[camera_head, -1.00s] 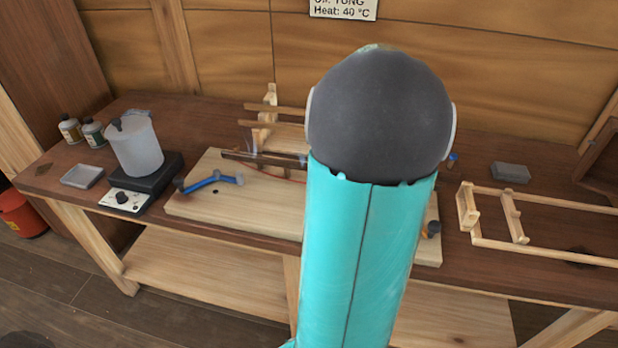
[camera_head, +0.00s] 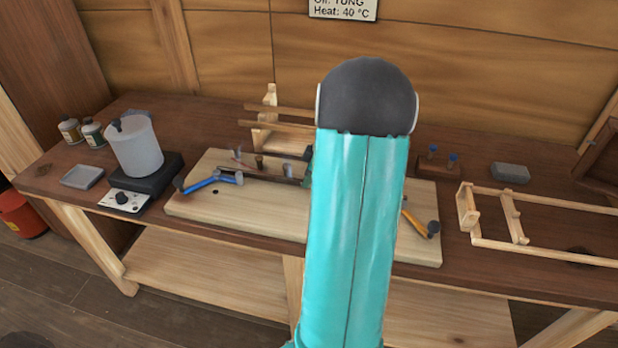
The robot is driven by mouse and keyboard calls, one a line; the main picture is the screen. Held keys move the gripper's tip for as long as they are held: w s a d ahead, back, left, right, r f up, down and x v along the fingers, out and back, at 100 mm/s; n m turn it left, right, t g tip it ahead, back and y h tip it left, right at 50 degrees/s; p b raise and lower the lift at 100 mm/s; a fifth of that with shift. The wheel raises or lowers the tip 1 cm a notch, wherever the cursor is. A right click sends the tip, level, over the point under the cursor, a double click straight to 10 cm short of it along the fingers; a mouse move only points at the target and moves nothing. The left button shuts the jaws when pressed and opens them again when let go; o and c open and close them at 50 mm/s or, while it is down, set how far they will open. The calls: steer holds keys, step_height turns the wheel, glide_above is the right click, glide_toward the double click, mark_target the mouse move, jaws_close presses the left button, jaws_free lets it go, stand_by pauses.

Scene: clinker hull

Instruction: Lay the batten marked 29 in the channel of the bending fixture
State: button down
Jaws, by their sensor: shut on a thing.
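My turquoise arm with its dark round joint fills the middle of the head view and hides my gripper. The bending fixture (camera_head: 275,175) is a low dark strip with small posts on the pale board, and its right part is behind my arm. A thin reddish-brown strip (camera_head: 240,160) shows at the fixture's left end; I cannot tell whether it is a batten in the channel. Two battens (camera_head: 285,110) lie across a pale wooden rack (camera_head: 268,100) behind the fixture. No mark 29 can be read.
The pale board (camera_head: 230,212) carries a blue-handled tool (camera_head: 210,182) at left and an orange-handled tool (camera_head: 415,222) at right. A hot plate with a pot (camera_head: 135,150) stands left. A grey block (camera_head: 510,172) and a wooden frame (camera_head: 515,220) are at right.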

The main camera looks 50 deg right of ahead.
steer(key=shift+f, duration=0.15)
steer(key=c, duration=1.5)
jaws_free()
steer(key=v, duration=1.2)
steer(key=w+a+r+m+h, duration=0.1)
steer(key=w+a+r, duration=0.2)
steer(key=a, duration=0.8)
steer(key=w+a+r+m, duration=0.15)
steer(key=a+r, duration=0.25)
steer(key=a, duration=0.6)
steer(key=s+a+m, duration=0.1)
steer(key=s+a, duration=0.3)
steer(key=a, duration=0.7)
steer(key=s+a+m+t, duration=0.1)
steer(key=s+a, duration=0.3)
steer(key=a, duration=0.7)
steer(key=shift+t+h, duration=0.3)
steer(key=shift+h, duration=0.1)
